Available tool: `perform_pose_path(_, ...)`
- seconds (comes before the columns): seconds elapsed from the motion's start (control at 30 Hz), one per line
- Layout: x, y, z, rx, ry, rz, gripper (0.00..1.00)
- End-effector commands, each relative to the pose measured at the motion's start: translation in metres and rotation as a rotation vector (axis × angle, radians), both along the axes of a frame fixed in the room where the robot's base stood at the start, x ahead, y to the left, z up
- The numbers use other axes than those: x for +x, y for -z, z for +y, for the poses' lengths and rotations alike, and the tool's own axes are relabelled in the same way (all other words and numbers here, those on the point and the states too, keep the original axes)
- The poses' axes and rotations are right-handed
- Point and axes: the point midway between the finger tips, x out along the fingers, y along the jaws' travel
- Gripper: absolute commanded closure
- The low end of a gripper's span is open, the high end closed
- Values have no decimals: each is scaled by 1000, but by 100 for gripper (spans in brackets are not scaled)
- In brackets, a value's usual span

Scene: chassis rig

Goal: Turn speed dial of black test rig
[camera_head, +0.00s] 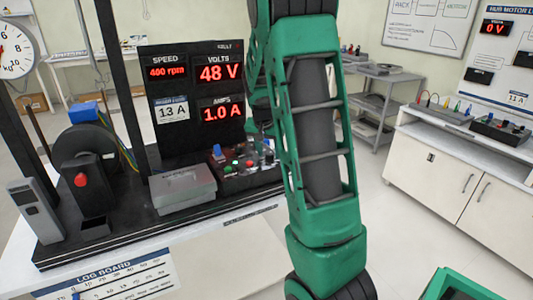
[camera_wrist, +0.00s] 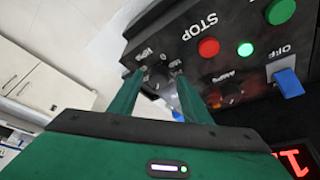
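The black test rig (camera_head: 115,190) stands on a white bench at left in the head view, its readouts showing 400 rpm, 48 V and 1.0 A. Its control panel (camera_head: 240,172) is partly behind my arm. In the wrist view the panel appears upside down. A dark dial (camera_wrist: 158,77), with small RPM lettering beside it, lies between my fingertips. My gripper (camera_wrist: 160,78) has its green fingers apart, one on each side of this dial; I cannot tell whether they touch it. A second dial (camera_wrist: 233,95), marked AMPS, is just right of the right finger.
A red STOP button (camera_wrist: 208,47), a green button (camera_wrist: 280,11), a green light (camera_wrist: 245,50) and a blue switch (camera_wrist: 289,82) are close by on the panel. A grey box (camera_head: 183,187) sits left of the panel. White cabinets (camera_head: 455,165) stand at right.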

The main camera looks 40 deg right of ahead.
Motion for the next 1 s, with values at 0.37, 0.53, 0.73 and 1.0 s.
perform_pose_path(0.37,-4,-25,9,-1,-1,-3,56)
perform_pose_path(0.53,-10,-55,20,-1,-2,-3,56)
perform_pose_path(0.73,-16,-84,31,0,0,-1,56)
perform_pose_path(1.0,-19,-99,36,0,0,1,56)
